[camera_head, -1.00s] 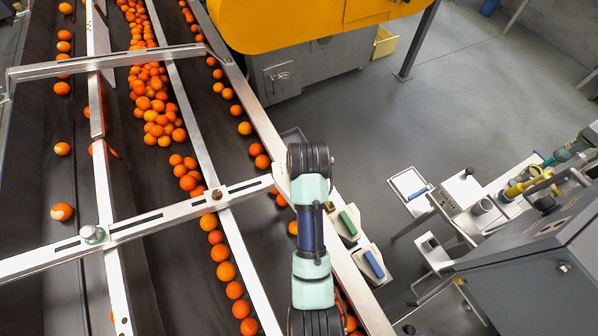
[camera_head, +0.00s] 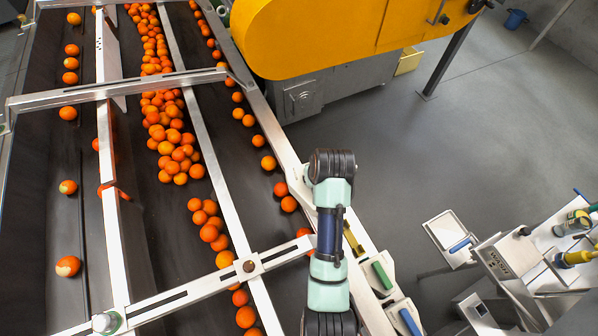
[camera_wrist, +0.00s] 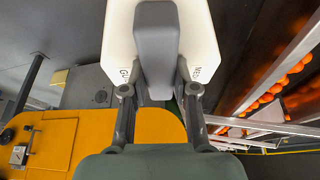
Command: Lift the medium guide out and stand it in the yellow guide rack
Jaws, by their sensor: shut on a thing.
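In the wrist view, my gripper (camera_wrist: 159,90) is shut on the grey handle (camera_wrist: 157,45) of a white guide (camera_wrist: 118,35). Part of dark lettering shows on both sides of the guide; its full wording is hidden by the handle and fingers. In the head view my arm hides the gripper and most of what it holds. A yellow piece (camera_head: 353,242), possibly part of the yellow guide rack, shows just right of my arm. Beyond it along the rail are a green-handled piece (camera_head: 382,275) and a blue-handled piece (camera_head: 410,321) on pale bases.
Conveyor lanes with many oranges (camera_head: 175,150) run along the left, crossed by slotted metal bars (camera_head: 190,285). A yellow machine (camera_head: 310,35) stands at the back. A bench with equipment (camera_head: 510,255) is at the lower right. Open grey floor (camera_head: 400,160) lies between.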

